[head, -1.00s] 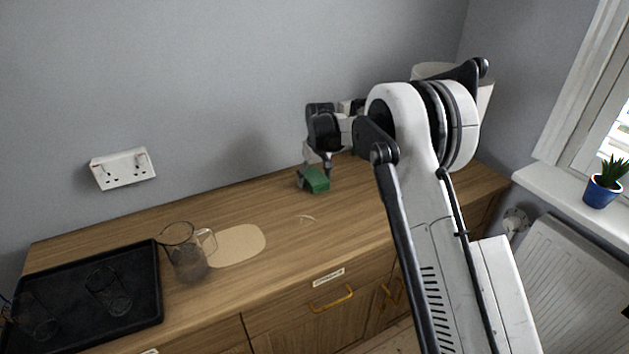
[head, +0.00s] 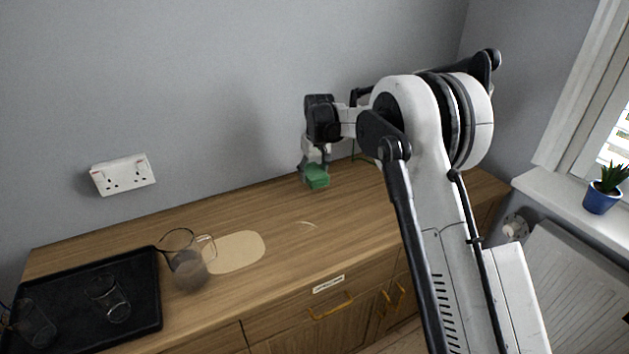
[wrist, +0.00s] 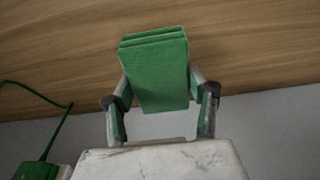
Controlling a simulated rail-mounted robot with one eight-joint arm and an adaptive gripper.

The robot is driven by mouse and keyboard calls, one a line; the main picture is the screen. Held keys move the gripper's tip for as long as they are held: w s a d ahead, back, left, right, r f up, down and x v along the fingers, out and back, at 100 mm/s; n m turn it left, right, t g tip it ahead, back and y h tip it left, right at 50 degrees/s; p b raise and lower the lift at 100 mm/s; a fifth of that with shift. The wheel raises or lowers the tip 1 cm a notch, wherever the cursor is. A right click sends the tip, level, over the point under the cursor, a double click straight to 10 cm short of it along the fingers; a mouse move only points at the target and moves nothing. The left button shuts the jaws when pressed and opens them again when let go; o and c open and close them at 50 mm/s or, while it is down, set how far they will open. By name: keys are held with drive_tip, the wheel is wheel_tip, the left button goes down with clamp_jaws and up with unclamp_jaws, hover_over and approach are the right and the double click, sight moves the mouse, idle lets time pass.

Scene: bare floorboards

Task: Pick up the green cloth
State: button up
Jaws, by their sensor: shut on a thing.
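The green cloth (head: 317,178) is a small folded block near the back of the wooden sideboard. In the wrist view the cloth (wrist: 157,75) shows its folded layers at the top edge. My gripper (head: 316,166) is shut on the cloth from above. In the wrist view the fingers of my gripper (wrist: 160,100) press on its left and right sides. I cannot tell clearly whether the cloth's underside is touching the sideboard top.
The wooden sideboard (head: 350,215) has a pale spill (head: 238,252) with a glass jug (head: 188,268) beside it. A black tray (head: 140,300) with glasses stands at the left. A green cable (wrist: 40,105) shows in the wrist view. The wall is close behind.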

drive_tip(key=s+a+r, duration=0.6)
drive_tip(key=s+a, duration=0.1)
drive_tip(key=s, duration=0.1)
drive_tip(key=shift+a+r, duration=0.2)
drive_tip(key=shift+a, duration=0.15)
